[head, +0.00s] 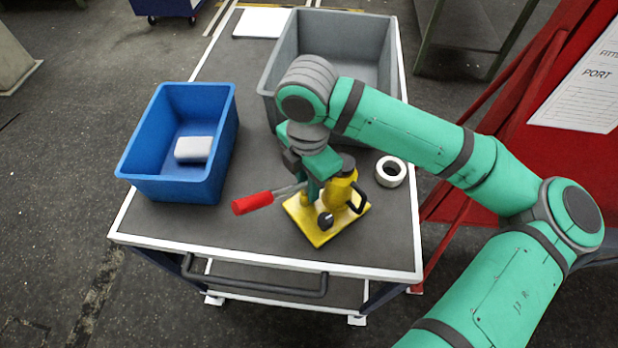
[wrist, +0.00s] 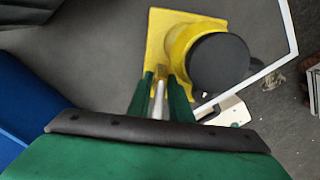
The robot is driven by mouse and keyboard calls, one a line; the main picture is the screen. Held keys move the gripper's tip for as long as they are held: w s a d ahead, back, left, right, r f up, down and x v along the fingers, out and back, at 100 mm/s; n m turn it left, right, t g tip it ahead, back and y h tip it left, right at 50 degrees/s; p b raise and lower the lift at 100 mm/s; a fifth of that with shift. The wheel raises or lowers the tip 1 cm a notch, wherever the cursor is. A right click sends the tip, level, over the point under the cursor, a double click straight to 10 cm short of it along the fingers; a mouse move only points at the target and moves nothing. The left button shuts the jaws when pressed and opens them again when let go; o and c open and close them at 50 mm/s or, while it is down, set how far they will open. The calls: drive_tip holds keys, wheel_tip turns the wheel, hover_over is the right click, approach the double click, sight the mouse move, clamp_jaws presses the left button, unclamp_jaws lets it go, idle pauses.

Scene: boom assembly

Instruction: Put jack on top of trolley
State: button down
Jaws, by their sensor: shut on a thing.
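The yellow jack (head: 341,191) with a square yellow base is upright at the front right of the grey trolley top (head: 240,228). In the head view its base appears to rest on the top, but I cannot tell whether there is a small gap. A handle with a red grip (head: 253,203) sticks out to its left. My gripper (head: 318,180) is at the jack's left side, partly hidden by my arm. In the wrist view my green fingers (wrist: 160,98) are shut around a thin metal rod beside the jack's yellow body (wrist: 184,45) and black cap.
A blue bin (head: 182,183) holding a white block (head: 193,149) stands on the trolley's left. A grey bin (head: 388,75) stands at the back. A white tape roll (head: 390,171) lies right of the jack.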

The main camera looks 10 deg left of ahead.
drive_tip(key=shift+w+f, duration=0.1)
drive_tip(key=shift+w, duration=0.05)
drive_tip(key=c, duration=1.6)
unclamp_jaws()
drive_tip(key=shift+f, duration=0.1)
drive_tip(key=shift+d, duration=0.1)
drive_tip(key=shift+r, duration=0.4)
wheel_tip(320, 180, up, 12)
drive_tip(key=shift+f, duration=0.25)
